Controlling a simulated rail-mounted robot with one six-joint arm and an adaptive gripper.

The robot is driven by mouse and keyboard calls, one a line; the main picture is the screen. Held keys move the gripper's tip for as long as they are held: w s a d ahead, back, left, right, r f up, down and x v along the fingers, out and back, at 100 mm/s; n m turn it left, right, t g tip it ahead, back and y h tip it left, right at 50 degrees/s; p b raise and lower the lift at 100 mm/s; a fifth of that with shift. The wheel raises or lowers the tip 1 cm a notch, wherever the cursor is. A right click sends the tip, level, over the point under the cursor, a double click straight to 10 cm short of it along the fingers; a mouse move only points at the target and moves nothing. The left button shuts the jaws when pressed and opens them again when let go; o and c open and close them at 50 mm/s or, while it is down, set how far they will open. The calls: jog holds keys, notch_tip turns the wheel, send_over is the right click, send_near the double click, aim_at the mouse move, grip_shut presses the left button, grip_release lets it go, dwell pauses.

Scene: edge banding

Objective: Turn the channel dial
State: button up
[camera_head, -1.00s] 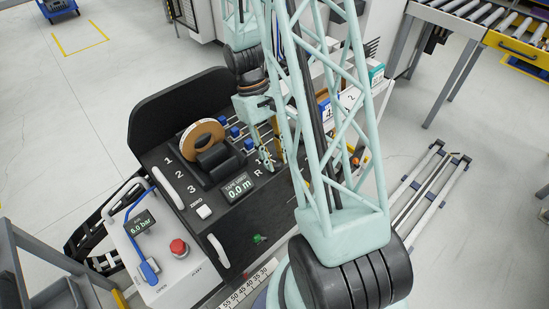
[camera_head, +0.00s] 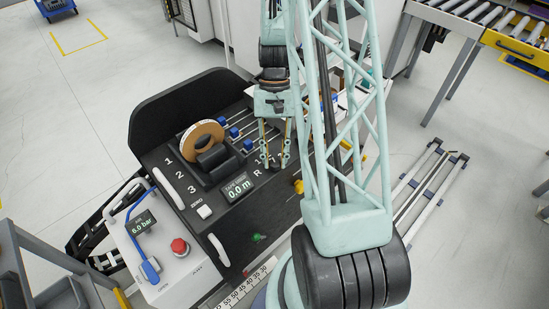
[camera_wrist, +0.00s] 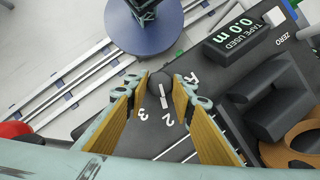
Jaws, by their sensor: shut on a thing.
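The channel dial (camera_wrist: 156,88) is a small dark round knob on the black panel, in the middle of the wrist view. A white pointer line on it runs toward the printed 2. The labels 3, 2 and R show around it; the 1 is mostly hidden by a finger. My gripper (camera_wrist: 163,80) points down with one fingertip on each side of the knob and is shut on it.
A tape-used display (camera_head: 238,187) reads 0.0 m. A yellow knob (camera_head: 299,186) is close to my gripper.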

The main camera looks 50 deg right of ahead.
jog(key=shift+m, duration=0.3)
jog(key=o, duration=0.8)
jog(key=shift+r, duration=0.1)
jog(key=v, duration=1.1)
jog(key=shift+d+r, duration=0.15)
jog(key=shift+r, duration=0.25)
dwell(0.5)
